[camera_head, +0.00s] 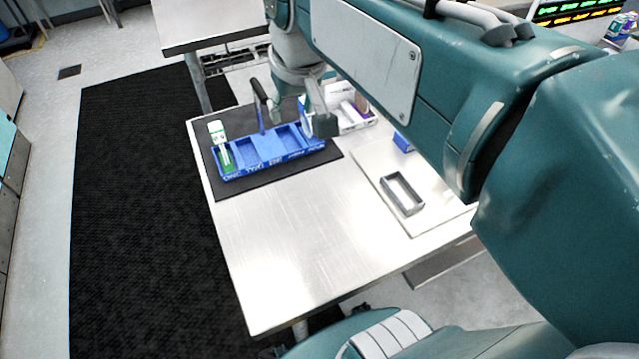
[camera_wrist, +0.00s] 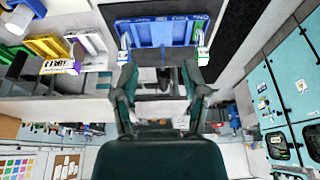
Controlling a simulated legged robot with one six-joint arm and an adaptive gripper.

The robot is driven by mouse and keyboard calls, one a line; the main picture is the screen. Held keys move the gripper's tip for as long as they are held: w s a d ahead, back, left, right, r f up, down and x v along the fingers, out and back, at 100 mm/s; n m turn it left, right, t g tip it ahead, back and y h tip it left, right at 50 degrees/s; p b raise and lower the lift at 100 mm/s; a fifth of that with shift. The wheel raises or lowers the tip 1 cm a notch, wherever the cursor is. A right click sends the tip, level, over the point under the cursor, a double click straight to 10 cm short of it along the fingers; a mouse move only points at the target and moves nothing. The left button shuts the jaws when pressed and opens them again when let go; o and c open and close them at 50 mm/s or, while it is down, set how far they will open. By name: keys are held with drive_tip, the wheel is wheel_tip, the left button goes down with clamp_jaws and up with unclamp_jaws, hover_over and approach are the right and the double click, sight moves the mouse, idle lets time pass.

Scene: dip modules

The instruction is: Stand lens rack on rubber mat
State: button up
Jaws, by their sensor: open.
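The blue lens rack (camera_head: 268,163) is upright on the dark rubber mat (camera_head: 240,188), on the far part of the table. It has open compartments and white lettering along its front. In the wrist view the rack (camera_wrist: 160,33) lies beyond my open fingertips (camera_wrist: 160,74). Whether a finger touches the rack is unclear.
A pale board (camera_head: 378,160) on the right bears a grey rectangular frame (camera_head: 402,194) and a small blue block (camera_head: 403,142). The table's near left area is clear.

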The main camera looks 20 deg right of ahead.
drive_tip(key=s+f+t, duration=0.1)
drive_tip(key=s+f, duration=0.8)
drive_tip(key=s, duration=0.1)
drive_tip(key=shift+s+t, duration=0.25)
drive_tip(key=shift+t, duration=0.15)
idle(0.5)
